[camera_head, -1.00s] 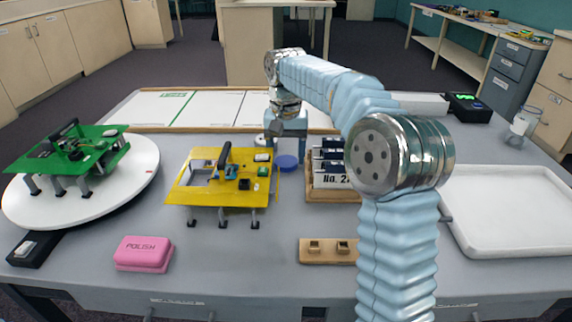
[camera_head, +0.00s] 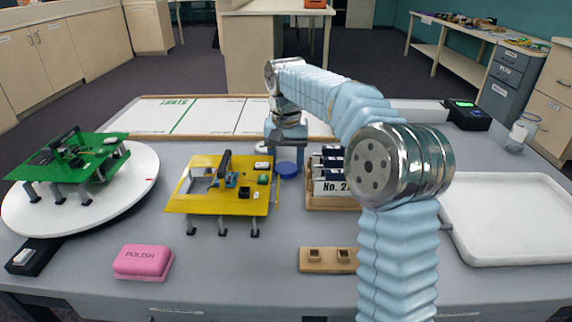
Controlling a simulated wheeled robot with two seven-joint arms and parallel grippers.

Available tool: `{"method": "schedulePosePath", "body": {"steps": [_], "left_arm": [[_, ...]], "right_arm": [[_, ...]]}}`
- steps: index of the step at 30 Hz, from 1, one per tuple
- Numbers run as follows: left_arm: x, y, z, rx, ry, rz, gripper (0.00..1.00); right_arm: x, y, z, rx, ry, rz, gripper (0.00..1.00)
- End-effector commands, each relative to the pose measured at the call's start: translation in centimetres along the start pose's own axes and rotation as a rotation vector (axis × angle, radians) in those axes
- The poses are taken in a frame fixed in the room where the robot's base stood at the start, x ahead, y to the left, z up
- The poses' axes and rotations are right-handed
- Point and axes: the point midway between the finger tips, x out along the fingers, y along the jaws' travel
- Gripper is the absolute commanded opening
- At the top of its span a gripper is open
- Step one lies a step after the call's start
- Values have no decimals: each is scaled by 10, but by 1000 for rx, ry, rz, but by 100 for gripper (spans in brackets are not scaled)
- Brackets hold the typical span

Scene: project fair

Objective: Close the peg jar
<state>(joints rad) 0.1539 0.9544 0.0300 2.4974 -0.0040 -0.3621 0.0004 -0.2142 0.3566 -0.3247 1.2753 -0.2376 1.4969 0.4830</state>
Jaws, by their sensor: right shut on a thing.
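A round blue lid (camera_head: 287,169) is at the middle of the table, just right of the yellow board. My right gripper (camera_head: 287,150) points down right at the lid and is shut on it. The fingertips are small and partly hidden, and I cannot tell whether the lid touches the table. My left gripper is not in view.
A yellow board (camera_head: 220,187) on legs stands left of the lid, and a wooden holder (camera_head: 325,201) marked "No." stands right of it. A white tray (camera_head: 510,250) lies at right. A green board (camera_head: 75,165), pink polish block (camera_head: 143,261) and small wooden block (camera_head: 328,266) are nearby.

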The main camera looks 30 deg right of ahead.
Motion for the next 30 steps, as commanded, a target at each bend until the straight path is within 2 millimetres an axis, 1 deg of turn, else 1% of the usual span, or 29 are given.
{"method": "schedulePosePath", "body": {"steps": [5, 7, 11, 18, 24, 30], "left_arm": [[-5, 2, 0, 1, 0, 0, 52], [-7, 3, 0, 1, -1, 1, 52], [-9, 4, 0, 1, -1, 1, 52], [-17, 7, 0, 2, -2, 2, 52], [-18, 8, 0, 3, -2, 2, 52], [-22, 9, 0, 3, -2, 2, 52]], "right_arm": [[-20, -1, -1, 0, 3, -2, 30], [-31, -1, -1, 0, 3, -2, 30], [-50, 17, -1, 2, 3, -1, 30], [-90, 50, -1, 3, 3, -1, 30], [-105, 89, -1, 4, 2, 0, 30], [-118, 119, -1, 3, 2, 0, 30]]}}
